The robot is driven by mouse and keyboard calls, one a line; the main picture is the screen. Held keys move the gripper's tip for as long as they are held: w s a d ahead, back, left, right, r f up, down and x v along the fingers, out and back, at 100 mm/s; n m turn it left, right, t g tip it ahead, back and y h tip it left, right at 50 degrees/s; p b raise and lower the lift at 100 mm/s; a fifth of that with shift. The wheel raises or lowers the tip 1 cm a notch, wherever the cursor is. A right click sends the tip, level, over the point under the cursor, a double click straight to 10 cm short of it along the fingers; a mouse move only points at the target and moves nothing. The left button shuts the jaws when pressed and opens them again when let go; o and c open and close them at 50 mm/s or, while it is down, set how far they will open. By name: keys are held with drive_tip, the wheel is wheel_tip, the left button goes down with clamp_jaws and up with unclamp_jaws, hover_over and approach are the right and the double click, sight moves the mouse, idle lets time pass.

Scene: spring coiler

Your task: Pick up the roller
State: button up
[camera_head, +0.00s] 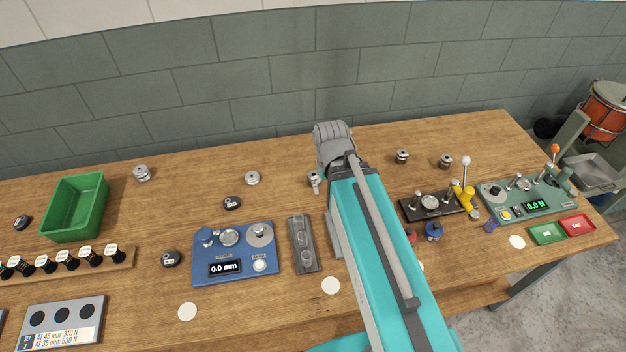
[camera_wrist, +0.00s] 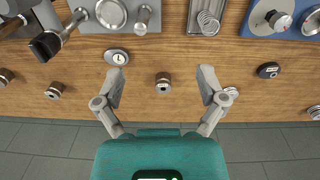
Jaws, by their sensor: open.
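My gripper (camera_wrist: 161,72) is open and empty in the wrist view, its two fingers spread wide over the wooden table. A small metal roller-like piece (camera_wrist: 163,82) with a brownish, dark-ended body lies on the table between the fingers, apart from both. Two similar pieces lie to the left in the wrist view, one of them a metal roller-like piece (camera_wrist: 55,90). In the head view these two stand beyond the black fixture, one being the far piece (camera_head: 402,156). My arm hides the piece between the fingers there. The frames do not label which piece is the roller.
A grey spring tray (camera_head: 303,245) and blue gauge (camera_head: 236,254) stand nearer the table's front. A lever fixture (camera_head: 432,205) and green force tester (camera_head: 525,196) are at right. A green bin (camera_head: 75,207) stands at left.

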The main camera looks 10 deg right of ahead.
drive_tip(key=w+f+n+h+b, duration=0.3)
drive_tip(key=w+f+n+b, duration=0.15)
drive_tip(key=f+b, duration=0.2)
drive_tip(key=n+t+h+b, duration=0.4)
drive_tip(key=n+h+b, duration=0.3)
drive_tip(key=n+b, duration=0.65)
approach(309, 178)
drive_tip(key=s+d, duration=0.1)
drive_tip(key=s, duration=0.1)
drive_tip(key=s+d+f, duration=0.1)
drive_tip(key=s+d, duration=0.1)
drive_tip(key=shift+d+f, duration=0.2)
drive_tip(key=shift+f, duration=0.05)
drive_tip(key=a+n+b, duration=0.1)
drive_tip(key=w+a+n+t+h+b, duration=0.1)
drive_tip(key=b, duration=0.1)
drive_tip(key=w+a+n+b, duration=0.1)
drive_tip(key=a+n, duration=0.1)
drive_tip(key=shift+w+f+t, duration=0.1)
drive_tip(key=shift+f+t, duration=0.2)
drive_tip(key=shift+f, duration=0.05)
drive_tip(key=shift+w+a+r+n+t+h+b, duration=0.2)
drive_tip(key=shift+a+n+t+h+b, duration=0.1)
drive_tip(key=shift+a+n+h+b, duration=0.15)
drive_tip(key=shift+d, duration=0.1)
drive_tip(key=shift+b+x, duration=1.55)
drive_tip(key=shift+x, duration=2.7)
